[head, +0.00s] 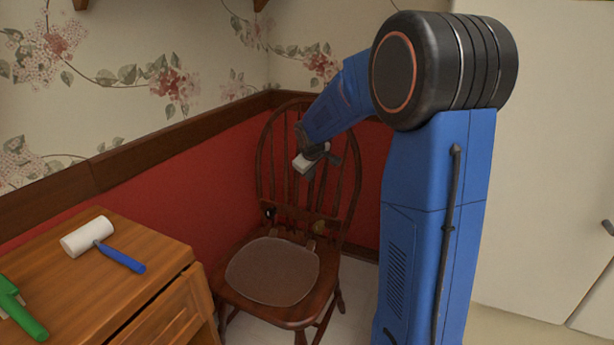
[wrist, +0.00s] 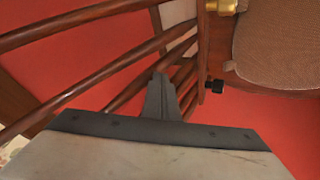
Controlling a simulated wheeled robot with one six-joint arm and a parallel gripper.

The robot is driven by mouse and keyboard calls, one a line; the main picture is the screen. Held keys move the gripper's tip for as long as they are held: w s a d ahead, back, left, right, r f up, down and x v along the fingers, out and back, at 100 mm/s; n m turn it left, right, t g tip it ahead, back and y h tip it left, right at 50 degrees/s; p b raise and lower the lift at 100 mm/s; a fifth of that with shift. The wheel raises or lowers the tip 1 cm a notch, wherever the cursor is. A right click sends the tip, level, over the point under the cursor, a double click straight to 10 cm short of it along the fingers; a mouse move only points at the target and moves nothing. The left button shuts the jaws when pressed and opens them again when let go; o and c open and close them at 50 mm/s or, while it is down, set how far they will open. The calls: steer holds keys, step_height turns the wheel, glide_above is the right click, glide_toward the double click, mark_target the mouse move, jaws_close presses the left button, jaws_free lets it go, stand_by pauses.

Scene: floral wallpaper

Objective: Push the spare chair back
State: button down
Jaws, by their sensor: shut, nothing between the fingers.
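The spare chair (head: 290,306) is dark brown wood with a spindle back and a grey-brown seat pad (head: 272,270). It stands upright in the corner, its back near the red wall panelling. My gripper (head: 318,165) is in front of the upper half of the chair back in the head view. In the wrist view my gripper (wrist: 161,92) is shut and empty, its tips pointing at the spindles (wrist: 105,62). The seat pad (wrist: 280,42) shows at the upper right there. I cannot tell whether the fingers touch the chair. My arm hides part of the chair's right side.
A wooden cabinet (head: 110,262) stands left of the chair, close to its seat. A white-headed mallet (head: 88,237) with a blue handle and a green tool (head: 20,308) lie on it. A pale cupboard (head: 545,150) is at the right. Floor shows at the lower right.

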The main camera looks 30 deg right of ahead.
stand_by(0.3)
steer(key=w+d, duration=1.3)
steer(key=d, duration=0.3)
steer(key=shift+d+r, duration=0.15)
steer(key=shift+d, duration=0.15)
steer(key=shift+r, duration=0.1)
